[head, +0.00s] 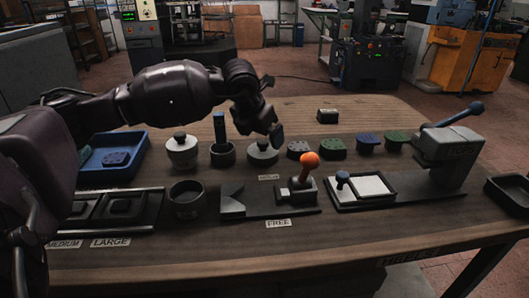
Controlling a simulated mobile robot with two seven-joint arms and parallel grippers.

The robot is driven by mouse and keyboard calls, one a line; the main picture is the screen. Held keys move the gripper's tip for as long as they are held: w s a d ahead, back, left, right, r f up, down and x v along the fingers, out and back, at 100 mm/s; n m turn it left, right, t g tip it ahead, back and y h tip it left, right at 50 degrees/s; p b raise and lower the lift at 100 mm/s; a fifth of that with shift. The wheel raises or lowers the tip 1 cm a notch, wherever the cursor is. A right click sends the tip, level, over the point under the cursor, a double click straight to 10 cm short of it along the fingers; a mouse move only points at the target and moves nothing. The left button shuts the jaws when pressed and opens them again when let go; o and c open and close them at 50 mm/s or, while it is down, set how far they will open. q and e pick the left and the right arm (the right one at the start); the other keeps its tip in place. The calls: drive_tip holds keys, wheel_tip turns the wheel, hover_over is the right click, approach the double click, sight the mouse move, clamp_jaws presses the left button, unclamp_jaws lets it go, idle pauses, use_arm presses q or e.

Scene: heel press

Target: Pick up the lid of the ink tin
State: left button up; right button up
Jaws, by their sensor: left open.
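My left gripper (268,132) reaches in from the left and points down, open, just above a low round grey tin with a knobbed lid (262,153). The gripper partly covers the knob, and I see nothing held. I cannot tell if the fingers touch the knob. A taller pale pot (182,154) with a dark-knobbed lid stands further left. I cannot read which of the two is the ink tin. My right gripper is not in view.
A dark pot (222,157) with an upright blue-green stick stands between the lidded ones. An open dark cup (187,205), an orange-knobbed fixture (299,192) and a grey press (449,148) are nearby. Several coloured heel pieces (333,150) sit right. The table's back is mostly clear.

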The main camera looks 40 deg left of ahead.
sight(262, 141)
use_arm(q)
drive_tip(key=x, duration=0.3)
drive_tip(key=shift+s+f+b, duration=0.15)
drive_tip(key=shift+f+b, duration=0.15)
drive_tip(key=shift+b, duration=0.1)
drive_tip(key=shift+f, duration=0.25)
drive_tip(key=shift+w, duration=0.2)
drive_tip(key=shift+r, duration=0.25)
drive_tip(key=shift+c, duration=0.3)
drive_tip(key=c, duration=0.4)
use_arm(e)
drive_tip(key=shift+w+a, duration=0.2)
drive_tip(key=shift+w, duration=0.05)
